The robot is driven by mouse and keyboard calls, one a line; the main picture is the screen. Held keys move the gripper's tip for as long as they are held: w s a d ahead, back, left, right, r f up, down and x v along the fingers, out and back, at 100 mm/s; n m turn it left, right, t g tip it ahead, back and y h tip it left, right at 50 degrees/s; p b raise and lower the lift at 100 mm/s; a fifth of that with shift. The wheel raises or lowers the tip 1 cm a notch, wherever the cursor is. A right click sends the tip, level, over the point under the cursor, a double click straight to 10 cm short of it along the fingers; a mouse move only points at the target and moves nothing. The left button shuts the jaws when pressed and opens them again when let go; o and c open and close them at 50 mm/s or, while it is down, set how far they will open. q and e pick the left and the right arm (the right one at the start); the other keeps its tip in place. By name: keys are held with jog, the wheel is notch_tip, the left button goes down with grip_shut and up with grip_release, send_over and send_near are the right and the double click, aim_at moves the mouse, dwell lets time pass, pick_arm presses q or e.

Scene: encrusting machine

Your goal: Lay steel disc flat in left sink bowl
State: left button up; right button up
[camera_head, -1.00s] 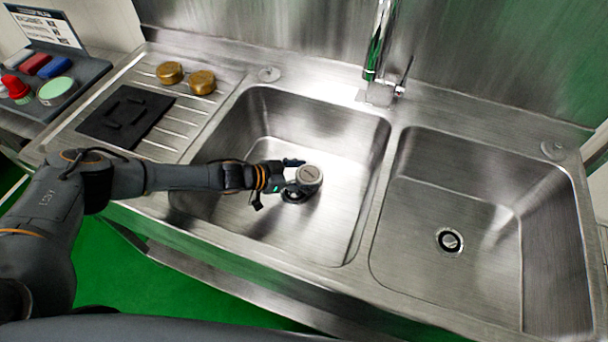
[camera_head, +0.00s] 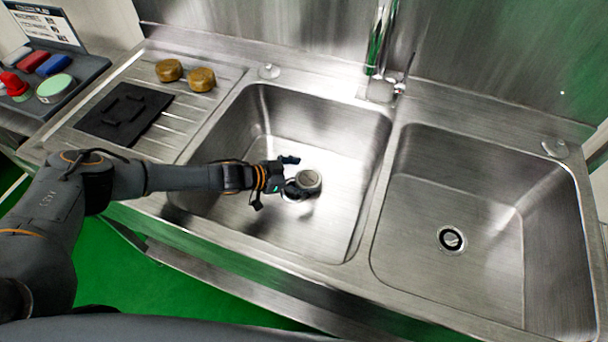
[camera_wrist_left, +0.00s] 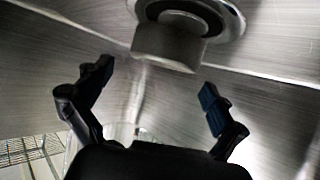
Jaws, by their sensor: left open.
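The steel disc (camera_head: 308,181) is a short, thick grey cylinder in the left sink bowl (camera_head: 340,215), with its round face up. In the left wrist view the disc (camera_wrist_left: 168,45) sits at the edge of the round drain (camera_wrist_left: 228,18), partly covering it; whether it touches the drain rim is unclear. My left gripper (camera_head: 280,182) is low in the bowl, just left of the disc. In the left wrist view its fingers (camera_wrist_left: 157,78) are spread wide with nothing between them, and the disc is beyond the tips. My right gripper is not in view.
The right bowl (camera_head: 480,200) is empty except for its drain (camera_head: 451,240). A tap (camera_head: 382,85) stands behind the divider. Two brass-coloured pieces (camera_head: 201,79) and a black mat (camera_head: 124,114) lie on the drainboard. My left arm crosses the front left rim.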

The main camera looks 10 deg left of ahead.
pick_arm(q)
jog(key=shift+r, duration=0.25)
jog(key=p+v, duration=0.6)
jog(key=v, duration=0.2)
jog(key=shift+w+r, duration=0.15)
jog(key=shift+r, duration=0.1)
jog(key=shift+d, duration=0.15)
